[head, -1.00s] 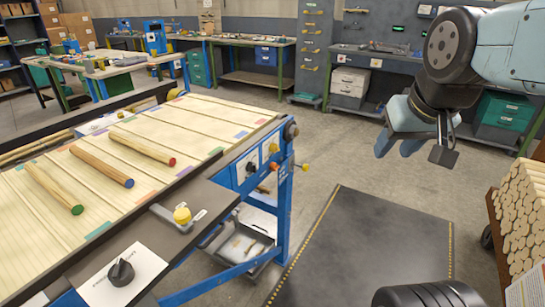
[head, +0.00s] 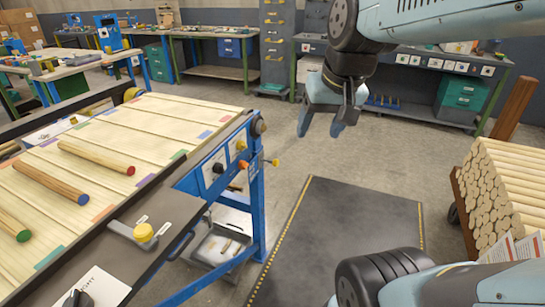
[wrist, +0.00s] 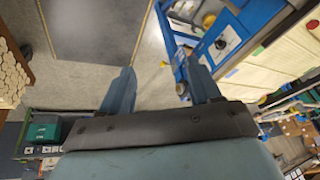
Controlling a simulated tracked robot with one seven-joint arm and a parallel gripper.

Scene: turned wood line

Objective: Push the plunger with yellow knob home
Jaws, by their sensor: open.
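A yellow knob (head: 276,162) sticks out on a short rod from the right end of the blue table frame; this looks like the plunger. It also shows small in the wrist view (wrist: 163,64), against the floor between my fingers. Another yellow knob (head: 241,146) and an orange knob (head: 246,163) sit close by on the frame. My gripper (head: 320,127) is open and empty, with fingers pointing down. It hangs in the air to the right of the plunger, apart from it. I cannot tell how far the rod sticks out.
A yellow-capped lever (head: 144,232) and a black dial (head: 76,300) are on the table's dark edge. Dowels (head: 96,157) lie on the slatted top. A dark floor mat (head: 340,235) is clear. A stack of round wood (head: 490,190) stands at right.

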